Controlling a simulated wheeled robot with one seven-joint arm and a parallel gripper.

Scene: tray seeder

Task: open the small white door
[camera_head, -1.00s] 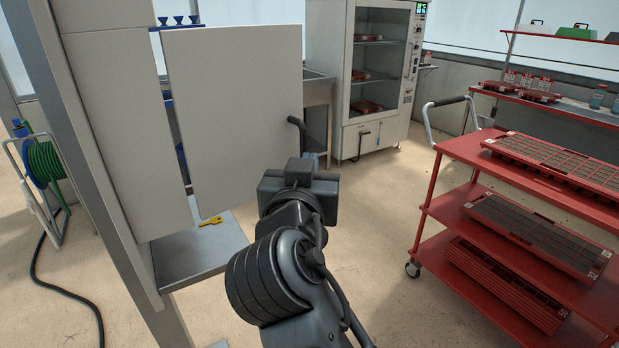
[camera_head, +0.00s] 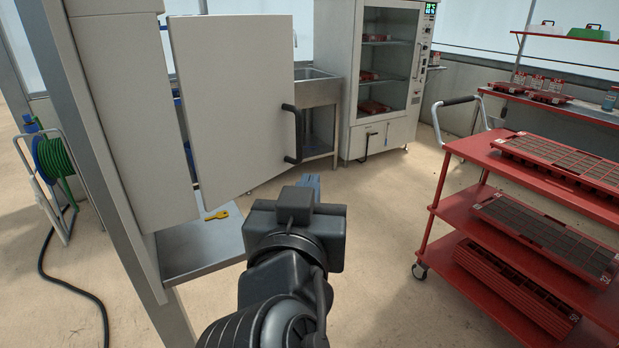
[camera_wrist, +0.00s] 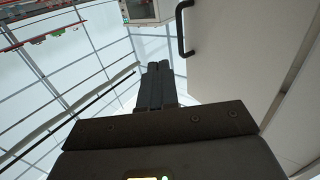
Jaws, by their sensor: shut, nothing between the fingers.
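The white door (camera_head: 235,95) is a flat panel at the left centre of the head view, ajar, with a gap along its left side. Its black bar handle (camera_head: 292,134) is near its right edge. In the wrist view the door (camera_wrist: 235,60) fills the right side, and the handle (camera_wrist: 184,28) is at the top. My gripper (camera_head: 309,182) is below and just right of the handle in the head view, apart from it. Its fingers (camera_wrist: 155,78) are together and empty in the wrist view. The door's inner side is hidden.
A grey post (camera_head: 85,130) and a metal shelf (camera_head: 190,262) with a yellow key-like item (camera_head: 216,215) are at left. A red cart (camera_head: 455,205) with trays stands at right. A glass-fronted cabinet (camera_head: 352,85) and sink (camera_head: 318,90) stand behind. The floor between is clear.

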